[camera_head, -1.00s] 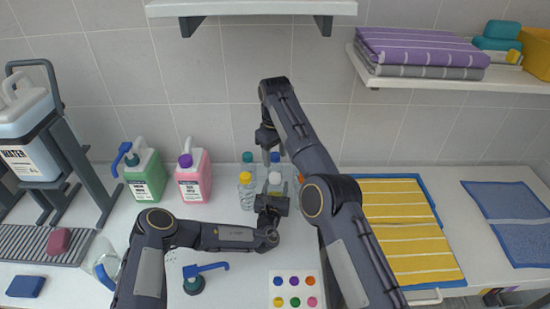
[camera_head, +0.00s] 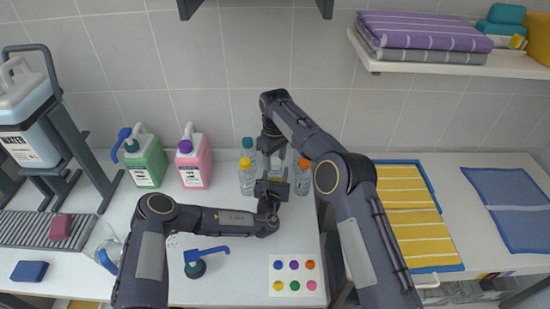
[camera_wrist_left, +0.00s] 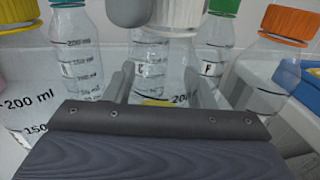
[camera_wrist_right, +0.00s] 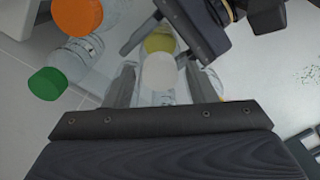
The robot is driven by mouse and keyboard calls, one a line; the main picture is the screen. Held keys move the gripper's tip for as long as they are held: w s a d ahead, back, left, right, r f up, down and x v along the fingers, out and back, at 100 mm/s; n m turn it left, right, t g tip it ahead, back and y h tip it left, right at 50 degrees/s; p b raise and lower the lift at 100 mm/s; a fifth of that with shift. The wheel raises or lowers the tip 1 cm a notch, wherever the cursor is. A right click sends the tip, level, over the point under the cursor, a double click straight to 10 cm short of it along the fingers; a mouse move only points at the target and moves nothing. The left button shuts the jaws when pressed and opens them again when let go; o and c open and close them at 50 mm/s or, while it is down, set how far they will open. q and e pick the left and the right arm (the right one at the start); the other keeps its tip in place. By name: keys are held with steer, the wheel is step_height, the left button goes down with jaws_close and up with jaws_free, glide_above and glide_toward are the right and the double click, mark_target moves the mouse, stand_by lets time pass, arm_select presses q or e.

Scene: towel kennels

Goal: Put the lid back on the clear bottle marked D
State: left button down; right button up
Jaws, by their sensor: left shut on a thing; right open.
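My left gripper (camera_head: 271,190) is shut on a clear bottle (camera_wrist_left: 165,75). Its fingers are on either side of the bottle in the left wrist view. A white lid (camera_wrist_left: 178,14) sits at the top of that bottle; it also shows in the right wrist view (camera_wrist_right: 159,72). Something yellow (camera_wrist_right: 160,40) shows near the bottle's body. I cannot read a D on it. My right gripper (camera_wrist_right: 160,85) is open above, with its fingers on either side of the white lid and no clear contact. In the head view the right gripper hides the lid.
Bottles with orange (camera_head: 303,161), yellow (camera_head: 246,162) and teal (camera_head: 248,143) lids stand close around. A green-lidded bottle (camera_wrist_left: 210,60) is marked F. Green (camera_head: 146,160) and pink (camera_head: 193,162) jugs stand left.

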steer(key=shift+c, duration=0.3)
steer(key=c, duration=0.9)
steer(key=o, duration=1.1)
steer(key=shift+r, duration=3.75)
arm_select(q)
steer(key=c, duration=0.6)
jaws_free()
steer(key=shift+o, duration=0.2)
